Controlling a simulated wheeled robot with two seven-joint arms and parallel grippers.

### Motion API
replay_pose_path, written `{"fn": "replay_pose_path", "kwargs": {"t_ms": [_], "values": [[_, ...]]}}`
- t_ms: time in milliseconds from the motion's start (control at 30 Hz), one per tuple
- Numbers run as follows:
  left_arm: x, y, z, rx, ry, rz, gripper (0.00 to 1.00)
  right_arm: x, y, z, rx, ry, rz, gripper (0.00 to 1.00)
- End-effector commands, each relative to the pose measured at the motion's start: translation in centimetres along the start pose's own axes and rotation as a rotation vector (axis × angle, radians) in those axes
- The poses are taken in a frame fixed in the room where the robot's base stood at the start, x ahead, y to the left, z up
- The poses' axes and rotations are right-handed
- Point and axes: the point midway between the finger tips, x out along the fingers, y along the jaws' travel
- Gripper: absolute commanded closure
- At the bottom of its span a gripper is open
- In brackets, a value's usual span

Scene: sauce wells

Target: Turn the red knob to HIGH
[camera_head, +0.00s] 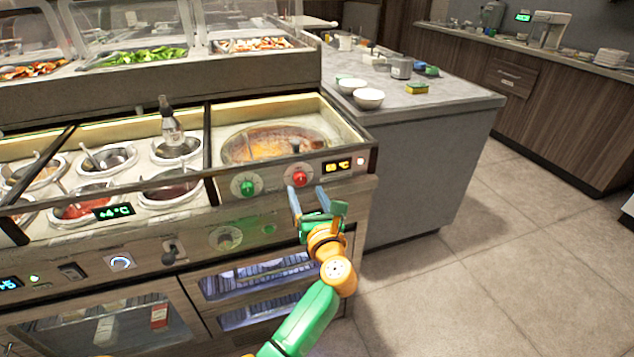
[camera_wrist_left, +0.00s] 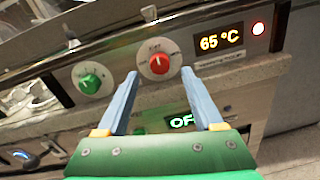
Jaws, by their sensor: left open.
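The red knob (camera_head: 299,178) sits on the front panel below the heated well, right of a green knob (camera_head: 247,187). In the left wrist view the red knob (camera_wrist_left: 160,63) shows with a white pointer mark, and the green knob (camera_wrist_left: 90,83) is to its left. I cannot read the small lettering around the red knob. My left gripper (camera_head: 308,197) is open, with its fingertips just below the red knob. In the left wrist view the gripper (camera_wrist_left: 159,77) has its two blue fingers apart, one on each side of the red knob. Contact cannot be told. My right gripper is not in view.
A display (camera_wrist_left: 222,42) reading 65 °C and a lit indicator (camera_wrist_left: 259,28) are right of the red knob. Sauce wells with a bottle (camera_head: 171,122) are at left. A grey counter (camera_head: 440,99) with white bowls stands at right. The floor at right is clear.

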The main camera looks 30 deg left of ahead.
Motion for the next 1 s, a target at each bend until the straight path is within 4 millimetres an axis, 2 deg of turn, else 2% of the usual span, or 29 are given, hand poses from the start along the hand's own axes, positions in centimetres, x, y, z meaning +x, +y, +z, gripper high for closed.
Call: {"fn": "replay_pose_path", "kwargs": {"t_ms": [100, 200, 467, 500, 533, 733, 767, 1000], "values": [[2.4, 0.1, 0.1, 0.006, -0.003, 0.002, 0.31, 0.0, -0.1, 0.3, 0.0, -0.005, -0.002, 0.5], [3.6, 0.0, 0.0, 0.005, -0.002, 0.0, 0.31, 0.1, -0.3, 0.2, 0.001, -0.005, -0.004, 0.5], [4.2, 0.0, 0.0, 0.006, -0.001, 0.0, 0.31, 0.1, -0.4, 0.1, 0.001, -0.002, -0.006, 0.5], [4.2, 0.0, 0.0, 0.006, -0.001, -0.001, 0.34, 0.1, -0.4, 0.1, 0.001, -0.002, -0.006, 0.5], [4.2, 0.0, 0.0, 0.006, -0.001, -0.001, 0.42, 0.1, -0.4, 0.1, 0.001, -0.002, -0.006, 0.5], [4.1, 0.0, 0.0, 0.007, -0.001, -0.001, 0.96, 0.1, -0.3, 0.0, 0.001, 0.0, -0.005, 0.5], [4.1, 0.0, 0.0, 0.007, -0.001, -0.001, 1.0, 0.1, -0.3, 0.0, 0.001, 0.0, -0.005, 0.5], [4.1, 0.0, 0.0, 0.02, 0.0, -0.001, 1.0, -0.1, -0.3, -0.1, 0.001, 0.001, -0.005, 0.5]]}}
